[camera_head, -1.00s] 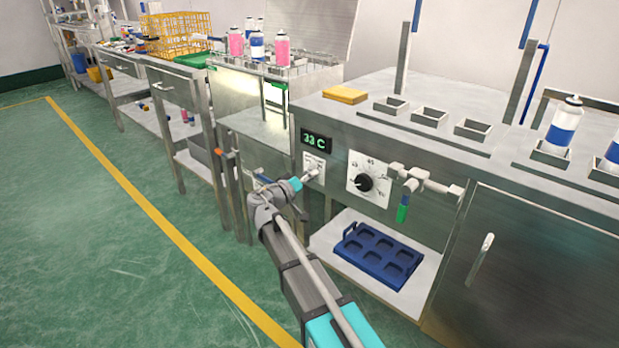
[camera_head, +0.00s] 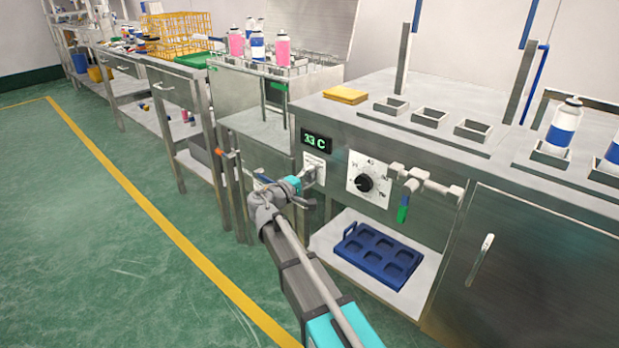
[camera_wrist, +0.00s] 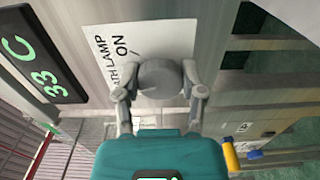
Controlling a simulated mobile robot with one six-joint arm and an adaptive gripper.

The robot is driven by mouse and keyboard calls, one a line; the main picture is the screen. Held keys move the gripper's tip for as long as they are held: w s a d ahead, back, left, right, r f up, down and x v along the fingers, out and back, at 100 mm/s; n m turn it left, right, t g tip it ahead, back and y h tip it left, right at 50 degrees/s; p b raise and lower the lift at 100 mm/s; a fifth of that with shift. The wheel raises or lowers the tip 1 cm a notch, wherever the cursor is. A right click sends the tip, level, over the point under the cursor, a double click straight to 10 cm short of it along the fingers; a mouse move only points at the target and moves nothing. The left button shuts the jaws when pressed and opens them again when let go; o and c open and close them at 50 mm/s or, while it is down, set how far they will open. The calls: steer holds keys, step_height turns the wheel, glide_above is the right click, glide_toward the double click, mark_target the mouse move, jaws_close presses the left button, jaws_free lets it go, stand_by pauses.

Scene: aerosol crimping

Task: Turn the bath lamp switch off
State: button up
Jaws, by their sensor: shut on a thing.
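The bath lamp switch is a round grey knob (camera_wrist: 160,78) on a white plate marked "BATH LAMP" and "ON" (camera_wrist: 115,48) in the wrist view. In the head view its plate (camera_head: 313,160) is on the steel front, below the green "33 C" display (camera_head: 316,141). My gripper (camera_wrist: 160,90) is shut on the knob, one finger on each side of it. In the head view my gripper (camera_head: 308,181) is at the plate and covers part of it. The knob's exact angle is hard to read. The panel (camera_head: 274,96) on the bath behind is dark.
A black dial (camera_head: 364,184) on a white scale is right of the switch, then a valve with a green end (camera_head: 403,214). A blue tray (camera_head: 378,256) lies on the shelf below. Green floor (camera_head: 100,250) is clear at left.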

steer(key=shift+n, duration=1.7)
steer(key=o, duration=1.1)
steer(key=shift+o, duration=0.2)
steer(key=shift+s, duration=0.1)
steer(key=v, duration=1.2)
